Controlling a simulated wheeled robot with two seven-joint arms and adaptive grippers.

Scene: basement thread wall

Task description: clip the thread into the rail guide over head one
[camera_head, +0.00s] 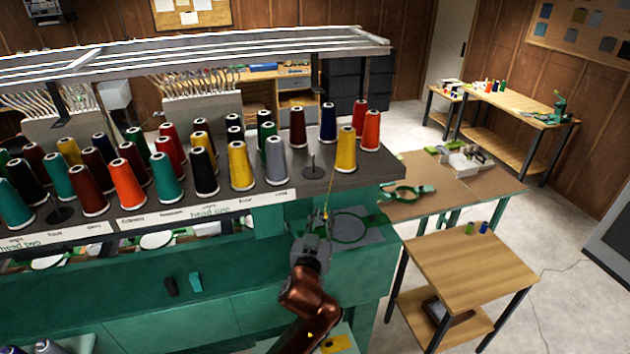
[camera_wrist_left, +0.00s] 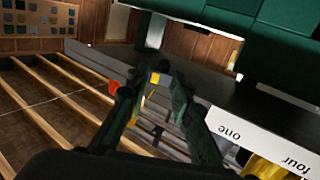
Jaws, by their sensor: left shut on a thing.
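My left gripper (camera_head: 324,222) is shut on a thin yellow thread (camera_head: 329,180) in front of the cone shelf, near its right end. The thread runs up from the fingertips beside the yellow cone (camera_head: 346,152). In the left wrist view the fingers (camera_wrist_left: 158,76) close around a small yellow bit. The "head one" label (camera_head: 211,211) is on the shelf's front edge, left of the gripper. The overhead rail (camera_head: 200,62) spans above the cones; I cannot make out its single guide over head one. My right gripper is not in view.
Several thread cones (camera_head: 127,187) crowd the shelf left of the gripper. A round hoop (camera_head: 349,227) lies on the green machine just right of the gripper. A brown table (camera_head: 480,187) and a small wooden cart (camera_head: 470,266) stand to the right.

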